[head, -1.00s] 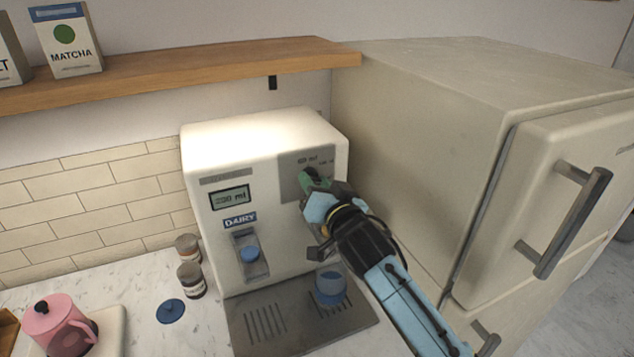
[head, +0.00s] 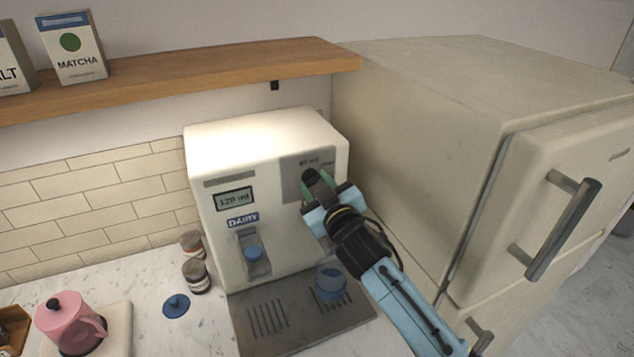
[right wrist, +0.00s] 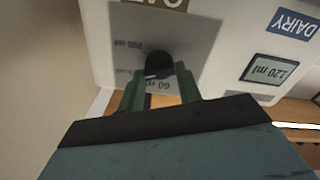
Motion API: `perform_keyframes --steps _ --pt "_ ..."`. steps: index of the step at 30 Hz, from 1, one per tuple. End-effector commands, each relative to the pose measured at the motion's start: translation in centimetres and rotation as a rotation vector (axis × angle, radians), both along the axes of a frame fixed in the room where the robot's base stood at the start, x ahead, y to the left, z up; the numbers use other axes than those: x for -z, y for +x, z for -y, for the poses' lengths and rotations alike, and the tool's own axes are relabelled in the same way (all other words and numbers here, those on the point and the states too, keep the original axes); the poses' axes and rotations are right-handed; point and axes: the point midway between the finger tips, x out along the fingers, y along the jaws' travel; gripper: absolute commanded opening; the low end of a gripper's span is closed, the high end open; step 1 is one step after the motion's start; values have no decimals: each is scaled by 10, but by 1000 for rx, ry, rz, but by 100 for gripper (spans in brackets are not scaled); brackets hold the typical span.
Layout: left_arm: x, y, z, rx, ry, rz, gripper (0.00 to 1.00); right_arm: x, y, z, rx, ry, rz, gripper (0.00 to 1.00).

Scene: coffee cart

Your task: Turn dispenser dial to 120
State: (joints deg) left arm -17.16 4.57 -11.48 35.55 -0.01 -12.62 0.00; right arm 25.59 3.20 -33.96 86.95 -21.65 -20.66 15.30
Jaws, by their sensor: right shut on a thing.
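The white dairy dispenser (head: 262,150) stands on the counter. Its display (head: 235,199) reads 120 ml, and it also shows upside down in the right wrist view (right wrist: 268,71). The black dial (right wrist: 158,65) sits on a grey panel (head: 297,166) with ml marks around it. My right gripper (head: 317,186) is at the panel, its green fingers closed on both sides of the dial. In the right wrist view, the fingers (right wrist: 159,85) grip the dial, which hides part of the panel marks. My left gripper is not in view.
A blue cup (head: 330,283) stands on the drip tray (head: 262,318). A blue lever (head: 253,253) is on the dispenser front. Small jars (head: 196,275), a blue lid (head: 176,305) and a pink pot (head: 68,322) are left. A fridge (head: 430,150) stands close on the right; a shelf (head: 200,75) is above.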

Motion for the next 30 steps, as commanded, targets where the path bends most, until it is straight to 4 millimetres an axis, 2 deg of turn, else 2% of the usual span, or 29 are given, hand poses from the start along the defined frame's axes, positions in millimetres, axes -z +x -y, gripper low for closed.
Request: perform_keyframes --steps 10,26,27,30 --pt "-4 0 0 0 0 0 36 0 0 0 0 -120 49 12" --pt "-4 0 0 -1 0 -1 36 0 0 0 0 -136 56 12" --pt "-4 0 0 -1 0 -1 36 0 0 0 0 -135 56 40" --pt "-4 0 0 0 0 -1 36 0 0 0 0 -135 56 53"
